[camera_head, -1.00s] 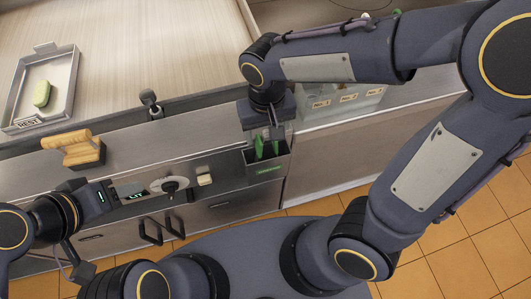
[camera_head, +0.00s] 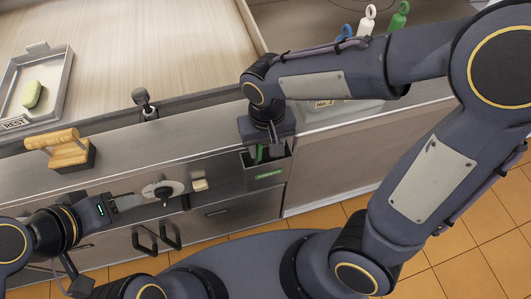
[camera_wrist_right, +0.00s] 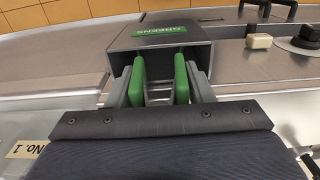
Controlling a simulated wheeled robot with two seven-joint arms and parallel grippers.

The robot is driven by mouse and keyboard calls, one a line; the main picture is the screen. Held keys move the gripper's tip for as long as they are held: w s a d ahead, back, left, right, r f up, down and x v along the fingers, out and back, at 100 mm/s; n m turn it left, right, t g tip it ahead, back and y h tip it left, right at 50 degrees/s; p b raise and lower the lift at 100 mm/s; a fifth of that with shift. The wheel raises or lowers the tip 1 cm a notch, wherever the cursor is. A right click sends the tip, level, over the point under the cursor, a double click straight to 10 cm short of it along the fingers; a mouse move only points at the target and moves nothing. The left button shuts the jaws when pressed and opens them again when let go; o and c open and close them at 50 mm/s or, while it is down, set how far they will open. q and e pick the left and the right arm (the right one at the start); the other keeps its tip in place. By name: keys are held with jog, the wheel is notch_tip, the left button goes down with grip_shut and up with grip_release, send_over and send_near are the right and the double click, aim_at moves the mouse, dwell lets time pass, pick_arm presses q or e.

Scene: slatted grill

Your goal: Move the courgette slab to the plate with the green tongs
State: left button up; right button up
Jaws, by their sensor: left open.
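A pale green oval piece (camera_head: 32,94), which looks like the courgette slab, lies in a shallow metal tray (camera_head: 62,84) marked REST at the upper left. No separate plate shows. The green tongs (camera_wrist_right: 181,80) stand in a grey holder (camera_wrist_right: 160,28) with a green label on the front panel. My right gripper (camera_wrist_right: 159,88) has its fingers on either side of the tongs' two green arms, very near or touching; I cannot tell if it grips them. It also shows over the holder in the head view (camera_head: 266,150). My left gripper (camera_head: 118,203) is open and empty before the panel.
A wooden-handled block (camera_head: 65,150) sits on the front ledge. A knob (camera_head: 163,190) and drawer handles are on the panel near my left gripper. Blue, white and green (camera_head: 399,15) items stand at the back behind my right arm.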

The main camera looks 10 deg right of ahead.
jog(key=shift+r+p, duration=0.35)
jog(key=shift+r, duration=0.1)
jog(key=shift+c, duration=1.3)
notch_tip(320, 180, up, 4)
jog(key=p, duration=0.3)
jog(key=shift+r+p, duration=0.1)
jog(key=shift+p, duration=0.25)
